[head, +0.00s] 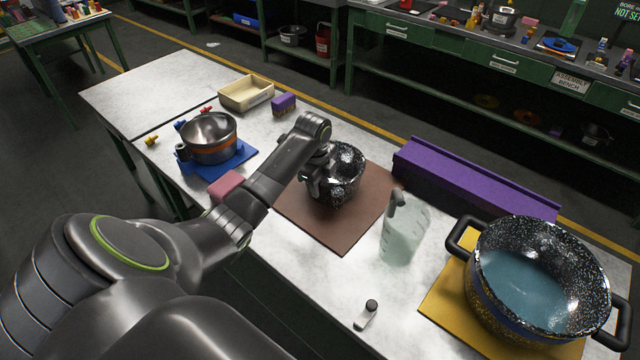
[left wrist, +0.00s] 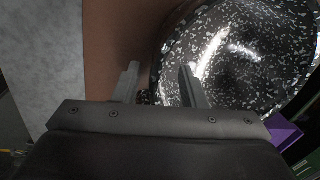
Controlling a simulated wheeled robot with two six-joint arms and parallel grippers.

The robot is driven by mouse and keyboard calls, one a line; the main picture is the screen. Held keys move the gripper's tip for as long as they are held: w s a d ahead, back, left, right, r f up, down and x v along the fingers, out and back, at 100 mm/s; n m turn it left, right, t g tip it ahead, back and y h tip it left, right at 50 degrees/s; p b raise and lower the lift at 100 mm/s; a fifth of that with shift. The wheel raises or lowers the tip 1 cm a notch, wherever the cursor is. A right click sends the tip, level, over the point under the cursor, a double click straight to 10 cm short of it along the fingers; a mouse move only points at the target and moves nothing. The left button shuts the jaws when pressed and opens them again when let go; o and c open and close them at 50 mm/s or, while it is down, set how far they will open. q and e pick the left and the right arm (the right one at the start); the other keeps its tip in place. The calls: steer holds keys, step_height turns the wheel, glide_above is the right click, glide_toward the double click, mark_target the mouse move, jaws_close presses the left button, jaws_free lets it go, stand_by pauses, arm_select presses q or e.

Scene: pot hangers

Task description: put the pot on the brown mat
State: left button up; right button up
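A black speckled pot (head: 347,170) stands over the middle of the brown mat (head: 345,228) in the head view, seemingly resting on it and upright. My left gripper (head: 313,185) is at the pot's left side. In the left wrist view, the left gripper's fingers (left wrist: 160,80) are apart, with the rim of the pot (left wrist: 245,55) between them. One finger is outside over the brown mat (left wrist: 117,40), the other over the pot's inside. A gap shows between fingers and rim. The arm hides part of the mat. My right gripper is not in view.
A clear measuring jug (head: 403,230) stands right of the mat. A purple rail (head: 470,180) lies behind it. A large speckled pot (head: 535,285) sits on a yellow mat (head: 445,290). A steel pot (head: 210,137) on a blue mat and a pink block (head: 227,184) are left.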

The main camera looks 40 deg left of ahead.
arm_select(q)
step_height(320, 180, up, 12)
steer(key=s, duration=0.1)
steer(key=shift+s+f+b, duration=0.25)
steer(key=shift+s+b, duration=0.1)
